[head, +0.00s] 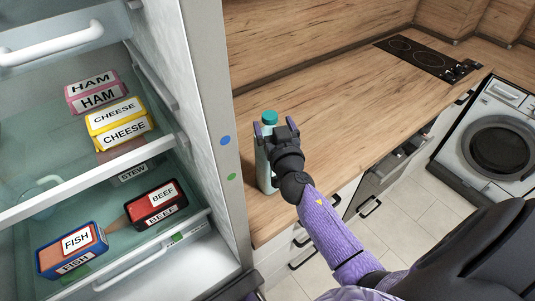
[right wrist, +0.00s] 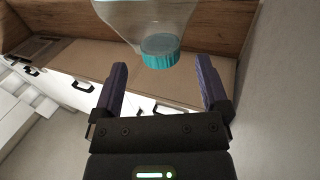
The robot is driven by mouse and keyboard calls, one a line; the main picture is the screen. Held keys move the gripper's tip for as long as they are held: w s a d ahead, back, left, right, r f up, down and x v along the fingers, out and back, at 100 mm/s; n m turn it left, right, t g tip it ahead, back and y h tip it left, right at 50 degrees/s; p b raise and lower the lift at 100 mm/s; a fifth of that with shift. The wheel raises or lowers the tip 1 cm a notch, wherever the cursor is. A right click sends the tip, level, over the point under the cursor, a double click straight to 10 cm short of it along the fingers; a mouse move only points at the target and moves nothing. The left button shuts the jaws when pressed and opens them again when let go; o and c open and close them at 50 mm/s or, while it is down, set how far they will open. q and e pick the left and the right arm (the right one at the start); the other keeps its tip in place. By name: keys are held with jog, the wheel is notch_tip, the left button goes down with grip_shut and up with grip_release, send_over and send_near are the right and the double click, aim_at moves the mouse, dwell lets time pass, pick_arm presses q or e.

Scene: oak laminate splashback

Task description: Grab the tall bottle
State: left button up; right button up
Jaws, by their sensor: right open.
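The tall bottle (head: 264,155) stands upright on the wooden counter in the head view, close to the fridge's side. It is pale grey-green with a teal cap, and my right gripper covers part of it. My right gripper (head: 275,128) is at the bottle's upper part, just under cap height. In the right wrist view the bottle (right wrist: 150,20) shows clear with its teal cap, ahead of the open jaws. The right gripper's two fingers (right wrist: 165,88) are apart with nothing held between them. My left gripper is not in view.
The open fridge (head: 212,100) at the left holds boxes of ham (head: 94,92), cheese (head: 118,122), beef (head: 152,204) and fish (head: 72,250). The counter (head: 335,105) is clear right of the bottle, up to the hob (head: 425,55). A washing machine (head: 495,145) stands at the far right.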

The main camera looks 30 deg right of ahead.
jog(key=x, duration=0.3)
jog(key=shift+w+f, duration=0.15)
jog(key=shift+w, duration=0.2)
grip_shut()
dwell(1.0)
